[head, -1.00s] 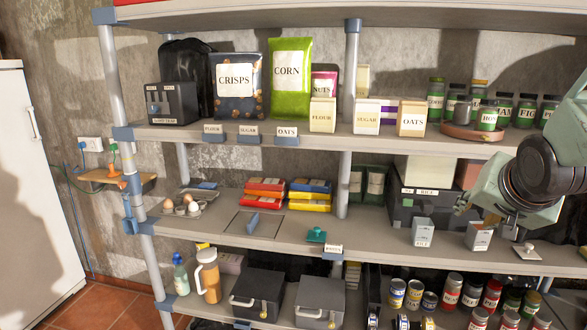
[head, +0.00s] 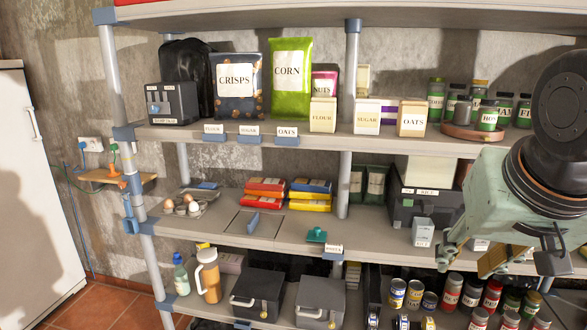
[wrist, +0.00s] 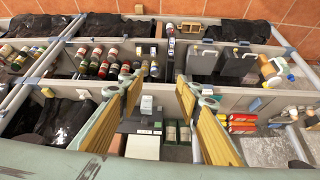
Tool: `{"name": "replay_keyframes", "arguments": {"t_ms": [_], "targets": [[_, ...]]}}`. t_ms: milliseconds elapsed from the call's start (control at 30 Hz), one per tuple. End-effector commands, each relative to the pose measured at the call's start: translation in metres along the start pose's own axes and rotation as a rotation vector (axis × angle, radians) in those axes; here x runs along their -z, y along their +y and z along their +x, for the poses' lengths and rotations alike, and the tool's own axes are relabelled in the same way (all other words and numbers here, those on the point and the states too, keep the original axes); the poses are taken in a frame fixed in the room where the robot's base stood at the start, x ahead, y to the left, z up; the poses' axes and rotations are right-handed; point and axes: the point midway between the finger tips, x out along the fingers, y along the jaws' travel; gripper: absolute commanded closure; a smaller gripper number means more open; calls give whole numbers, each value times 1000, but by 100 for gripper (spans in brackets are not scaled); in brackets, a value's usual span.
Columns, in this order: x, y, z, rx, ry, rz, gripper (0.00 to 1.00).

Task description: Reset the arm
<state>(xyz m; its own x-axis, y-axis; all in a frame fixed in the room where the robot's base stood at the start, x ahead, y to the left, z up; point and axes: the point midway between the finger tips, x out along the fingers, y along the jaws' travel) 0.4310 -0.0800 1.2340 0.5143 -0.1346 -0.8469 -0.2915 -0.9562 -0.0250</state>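My gripper (head: 510,262) hangs at the right side of the head view, in front of the shelving at the middle shelf's height. In the wrist view my gripper (wrist: 158,82) shows two fingers with yellow-tan pads spread well apart, with nothing between them. It holds nothing and appears clear of the shelves. The arm's large round joint and pale green wrist body hide part of the upper and middle shelves on the right.
A grey shelving unit (head: 275,237) fills the view. A white RICE box (head: 423,231) and a dark crate (head: 403,208) are left of my gripper. Jars (head: 436,98) stand above, several cans (head: 452,290) below.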

Motion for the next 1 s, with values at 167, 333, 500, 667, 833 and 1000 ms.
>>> {"name": "replay_keyframes", "arguments": {"t_ms": [167,333,500,667,833,1000], "targets": [[-38,-12,-26,22,-55,-72,68],[-77,-20,-49,47,-112,-142,68],[-114,-26,-70,75,-165,-209,68],[-138,-29,-84,96,-201,-256,68],[-149,-29,-90,105,-218,-277,68],[-151,-30,-90,106,-220,-280,68]]}}
